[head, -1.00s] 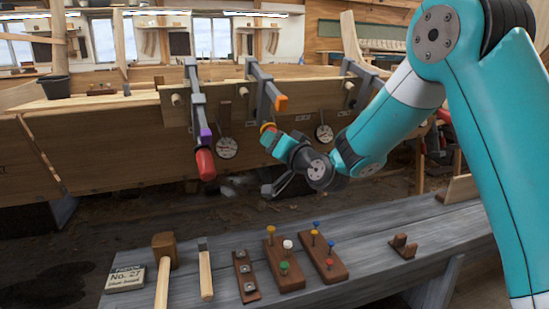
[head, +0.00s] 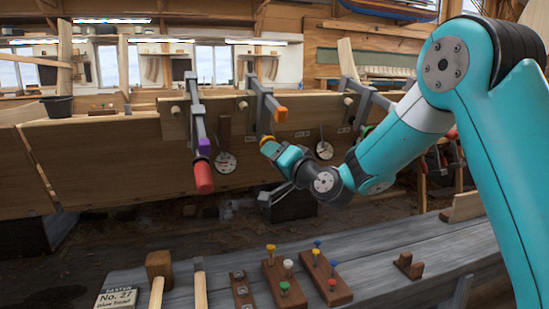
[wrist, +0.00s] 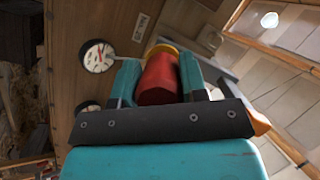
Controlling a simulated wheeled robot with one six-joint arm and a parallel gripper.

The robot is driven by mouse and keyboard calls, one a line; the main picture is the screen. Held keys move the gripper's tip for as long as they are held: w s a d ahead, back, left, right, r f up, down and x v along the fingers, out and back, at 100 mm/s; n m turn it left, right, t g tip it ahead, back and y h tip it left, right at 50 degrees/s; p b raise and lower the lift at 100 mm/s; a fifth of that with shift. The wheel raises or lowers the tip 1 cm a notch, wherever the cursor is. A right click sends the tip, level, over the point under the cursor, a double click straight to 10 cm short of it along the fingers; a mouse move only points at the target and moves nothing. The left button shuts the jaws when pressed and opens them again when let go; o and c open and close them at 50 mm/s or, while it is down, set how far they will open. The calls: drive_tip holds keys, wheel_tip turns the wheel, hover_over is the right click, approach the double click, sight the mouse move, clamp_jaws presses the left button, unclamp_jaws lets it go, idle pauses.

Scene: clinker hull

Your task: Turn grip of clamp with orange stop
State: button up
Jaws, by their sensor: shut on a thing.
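The clamp with the orange stop (head: 281,115) hangs on the plank edge in the middle of the head view. Its red grip (wrist: 158,80) is between the two teal fingers of my gripper (wrist: 160,76) in the wrist view, with a yellow ring at its far end. In the head view my gripper (head: 270,147) is below the orange stop and hides most of this grip. The fingers are shut on the grip. The orange stop also shows at the right of the wrist view (wrist: 259,123).
A clamp with a purple stop (head: 204,147) and red grip stands to the left, another clamp (head: 364,92) to the right. Dial gauges (head: 226,163) sit on the hull plank (head: 110,165). A bench (head: 380,260) with a mallet (head: 160,265) and peg blocks is below.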

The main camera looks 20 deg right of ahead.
drive_tip(key=o, duration=0.9)
drive_tip(key=shift+f, duration=0.1)
drive_tip(key=shift+b+v, duration=3.45)
drive_tip(key=shift+v, duration=5.3)
drive_tip(key=shift+a, duration=0.1)
